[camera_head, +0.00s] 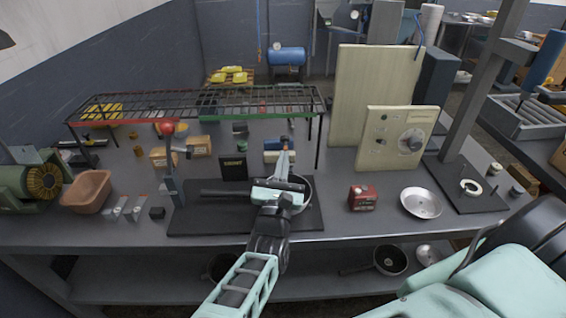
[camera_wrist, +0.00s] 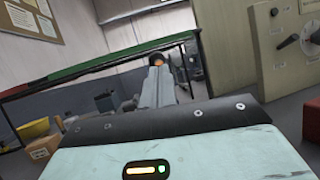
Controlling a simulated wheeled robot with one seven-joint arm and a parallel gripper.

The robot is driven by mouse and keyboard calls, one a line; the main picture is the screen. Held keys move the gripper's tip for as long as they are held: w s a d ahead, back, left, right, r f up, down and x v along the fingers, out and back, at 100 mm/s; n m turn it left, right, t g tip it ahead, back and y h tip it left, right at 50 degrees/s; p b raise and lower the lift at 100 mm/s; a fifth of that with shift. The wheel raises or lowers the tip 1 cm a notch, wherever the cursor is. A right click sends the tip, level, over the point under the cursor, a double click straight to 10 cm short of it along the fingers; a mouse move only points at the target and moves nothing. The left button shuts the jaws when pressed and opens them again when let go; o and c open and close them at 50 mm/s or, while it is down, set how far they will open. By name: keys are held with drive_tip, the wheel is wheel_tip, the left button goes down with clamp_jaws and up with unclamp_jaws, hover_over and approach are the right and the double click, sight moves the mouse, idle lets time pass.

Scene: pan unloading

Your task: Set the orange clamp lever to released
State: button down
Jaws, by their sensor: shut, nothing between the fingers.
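My gripper (camera_head: 284,158) is over the black mat, its fingers closed together and empty, pointing away toward the back of the table. It also shows from behind in the wrist view (camera_wrist: 156,82). A small orange piece (camera_head: 284,138), which looks like the clamp lever, shows just past the fingertips. In the wrist view the orange piece (camera_wrist: 157,58) is mostly hidden behind the fingers. I cannot tell whether the fingers touch it or which way it is set.
A wire rack (camera_head: 200,101) with a green and red front edge spans the back of the table. A dial panel (camera_head: 395,137), red box (camera_head: 363,197) and metal plate (camera_head: 421,203) are right.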

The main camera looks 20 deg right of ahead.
sight(283, 141)
drive_tip(key=r+g+p, duration=0.1)
drive_tip(key=p, duration=0.2)
drive_tip(key=w+r+y+p, duration=0.1)
drive_tip(key=p, duration=0.2)
drive_tip(key=shift+w+d+n+g+p, duration=0.2)
drive_tip(key=shift+n+g+p, duration=0.1)
drive_tip(key=shift+g+p, duration=0.1)
drive_tip(key=shift+w+d+r+g+y+p, duration=0.1)
drive_tip(key=shift+w+r+g+y+p, duration=0.15)
drive_tip(key=shift+p, duration=0.8)
drive_tip(key=shift+w+d+p, duration=0.15)
drive_tip(key=shift+w+p, duration=0.4)
